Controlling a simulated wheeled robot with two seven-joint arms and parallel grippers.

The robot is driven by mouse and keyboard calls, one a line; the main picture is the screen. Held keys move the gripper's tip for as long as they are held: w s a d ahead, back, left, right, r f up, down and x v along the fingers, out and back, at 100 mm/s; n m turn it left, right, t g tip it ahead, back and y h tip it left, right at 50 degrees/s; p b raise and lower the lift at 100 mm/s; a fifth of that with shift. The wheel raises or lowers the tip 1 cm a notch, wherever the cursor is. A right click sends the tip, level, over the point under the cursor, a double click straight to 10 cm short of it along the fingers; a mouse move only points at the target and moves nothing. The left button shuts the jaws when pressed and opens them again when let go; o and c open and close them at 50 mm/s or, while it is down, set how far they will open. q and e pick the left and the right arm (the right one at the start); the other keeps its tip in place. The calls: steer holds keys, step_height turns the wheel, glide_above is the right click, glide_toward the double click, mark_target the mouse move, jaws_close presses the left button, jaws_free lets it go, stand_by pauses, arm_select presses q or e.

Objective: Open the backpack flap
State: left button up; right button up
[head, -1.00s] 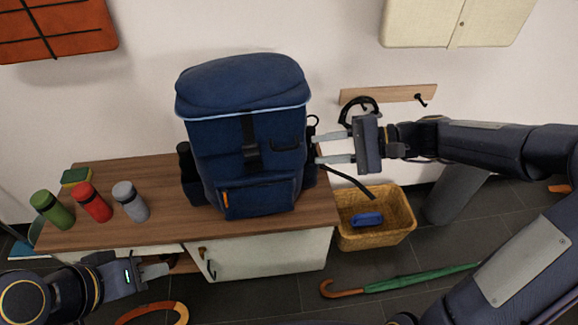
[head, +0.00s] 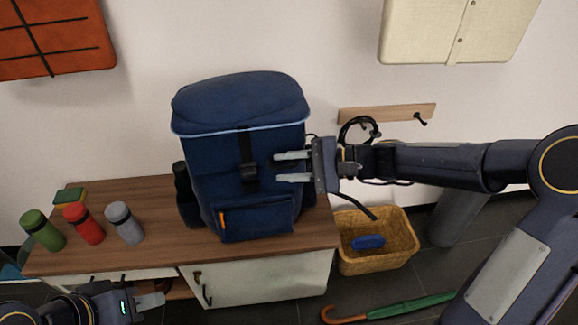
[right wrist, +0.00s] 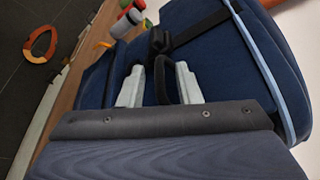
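The blue backpack (head: 225,190) stands upright on a wooden-topped cabinet. Its flap (head: 240,98), edged in light blue, lies down over the top. A black strap runs from the flap to a black buckle (head: 249,171) on the front; the buckle also shows in the right wrist view (right wrist: 158,40). My right gripper (head: 280,167) is open at the pack's right front, fingers pointing left toward the buckle. In the right wrist view a black loop (right wrist: 164,80) shows between the two fingers, not gripped. My left gripper (head: 150,302) is low at bottom left, away from the pack; its opening is unclear.
Green (head: 42,230), red (head: 84,224) and grey (head: 125,223) bottles stand left of the backpack on the cabinet top (head: 150,255). A wicker basket (head: 375,262) and green umbrella (head: 410,307) are on the floor to the right. A hook rail (head: 390,113) is on the wall.

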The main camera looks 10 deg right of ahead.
mark_target(290, 120)
jaws_close()
steer(key=r+m+p, duration=0.1)
steer(key=r+p, duration=0.3)
steer(key=p, duration=0.2)
steer(key=r+m+g+p, duration=0.1)
steer(key=r+p, duration=0.3)
steer(key=p, duration=0.3)
steer(key=s+r+m+g+h+p, duration=0.1)
steer(key=r+m+p, duration=0.1)
steer(key=r+p, duration=0.2)
steer(key=shift+r+p, duration=0.3)
steer(key=shift+p, duration=0.9)
steer(key=shift+w+r+p, duration=0.3)
steer(key=shift+r+p, duration=0.65)
jaws_free()
